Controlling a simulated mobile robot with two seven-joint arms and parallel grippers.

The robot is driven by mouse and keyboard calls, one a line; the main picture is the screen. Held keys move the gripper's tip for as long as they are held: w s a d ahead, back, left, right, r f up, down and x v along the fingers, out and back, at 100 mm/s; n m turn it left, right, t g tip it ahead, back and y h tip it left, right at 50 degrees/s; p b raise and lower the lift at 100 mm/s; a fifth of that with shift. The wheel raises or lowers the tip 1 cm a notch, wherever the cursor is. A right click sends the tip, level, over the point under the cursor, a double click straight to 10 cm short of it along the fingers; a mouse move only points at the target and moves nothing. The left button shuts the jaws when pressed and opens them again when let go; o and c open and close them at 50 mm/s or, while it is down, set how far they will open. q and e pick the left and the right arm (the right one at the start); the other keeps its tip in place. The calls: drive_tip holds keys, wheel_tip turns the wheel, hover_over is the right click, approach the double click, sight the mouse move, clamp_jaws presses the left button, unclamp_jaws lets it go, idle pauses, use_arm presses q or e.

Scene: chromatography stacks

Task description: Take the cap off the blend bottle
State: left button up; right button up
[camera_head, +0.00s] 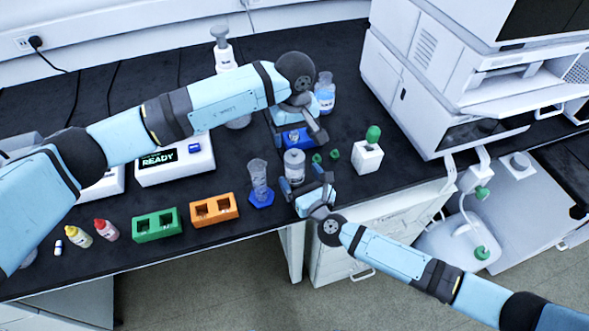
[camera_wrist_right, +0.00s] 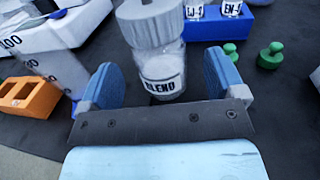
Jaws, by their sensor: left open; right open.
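The blend bottle (camera_head: 294,169) stands upright on the dark bench, clear with a white label. In the right wrist view the bottle (camera_wrist_right: 160,75) shows its BLEND label, and its grey ribbed cap (camera_wrist_right: 150,22) is on top. My right gripper (camera_head: 306,184) is open at the bottle's near side. In the right wrist view its two blue-padded fingers (camera_wrist_right: 160,80) flank the lower bottle with gaps visible; I cannot tell how far it sits between them. My left gripper (camera_head: 299,132) is open and empty, just behind the bottle, over the blue vial rack (camera_head: 291,142).
A graduated cylinder with a blue base (camera_head: 261,197) stands close left of the bottle. Small green stoppers (camera_head: 317,158) and a white block with a green knob (camera_head: 367,157) are at the right. Orange (camera_head: 214,209) and green (camera_head: 156,225) racks lie left. A blue-liquid bottle (camera_head: 325,95) stands behind.

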sight(293, 152)
drive_tip(key=shift+x, duration=1.95)
drive_tip(key=shift+c, duration=0.5)
drive_tip(key=c, duration=1.3)
use_arm(q)
drive_tip(key=n, duration=0.2)
drive_tip(key=a+r+n+h, duration=0.1)
drive_tip(key=n, duration=0.3)
drive_tip(key=shift+a+r+h, duration=0.2)
drive_tip(key=shift+r+h, duration=0.1)
drive_tip(key=shift+r, duration=0.1)
drive_tip(key=f+n, duration=0.2)
drive_tip(key=f, duration=0.1)
drive_tip(key=d+f+n+h, duration=0.1)
drive_tip(key=f+n, duration=0.4)
drive_tip(key=f, duration=0.1)
drive_tip(key=shift+d+f+n+h, duration=0.1)
drive_tip(key=shift+d+n+h, duration=0.1)
drive_tip(key=shift+n+h, duration=0.1)
